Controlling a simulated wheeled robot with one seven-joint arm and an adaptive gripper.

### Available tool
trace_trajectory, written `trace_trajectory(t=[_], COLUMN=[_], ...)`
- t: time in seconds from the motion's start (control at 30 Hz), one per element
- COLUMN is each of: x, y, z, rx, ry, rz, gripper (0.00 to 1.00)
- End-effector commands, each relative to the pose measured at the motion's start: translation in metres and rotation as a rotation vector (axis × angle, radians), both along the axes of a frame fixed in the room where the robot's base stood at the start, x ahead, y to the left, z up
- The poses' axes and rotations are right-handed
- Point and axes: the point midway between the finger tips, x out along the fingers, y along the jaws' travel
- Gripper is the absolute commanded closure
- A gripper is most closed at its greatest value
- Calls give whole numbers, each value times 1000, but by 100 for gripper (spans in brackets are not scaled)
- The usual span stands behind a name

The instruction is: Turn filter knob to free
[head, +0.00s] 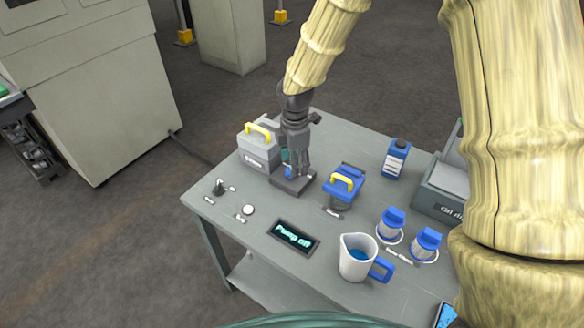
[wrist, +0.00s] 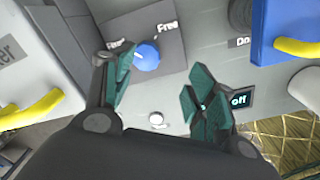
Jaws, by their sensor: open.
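The blue filter knob (wrist: 148,58) sits on a dark grey plate (wrist: 170,25) in the wrist view. The label "Free" (wrist: 167,27) is at its upper right; another label (wrist: 116,44) at its upper left is partly hidden. A pale mark on the knob's left side seems to face that left label. My gripper (wrist: 160,85) is open, its teal fingers apart and empty. The knob shows just past the left finger, not clearly between the fingers. In the head view my gripper (head: 293,165) points down over the plate (head: 292,187), hiding most of the knob.
A grey box with a yellow handle (head: 258,152) stands close left of my gripper. A blue unit with a yellow handle (head: 344,186) stands close right. In front are a switch (head: 219,188), a button (head: 248,209), a "Pump off" display (head: 293,236) and a jug (head: 357,258).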

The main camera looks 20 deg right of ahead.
Motion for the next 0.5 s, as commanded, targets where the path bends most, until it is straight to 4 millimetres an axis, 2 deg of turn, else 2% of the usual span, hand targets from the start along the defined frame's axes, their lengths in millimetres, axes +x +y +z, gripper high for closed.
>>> trace_trajectory(t=[0.03,0.2,0.5], x=[4,8,2], y=[1,3,0], z=[-13,-30,-34], rx=[0,0,1], ry=[9,11,3], rz=[1,4,0], gripper=[44,44,44])
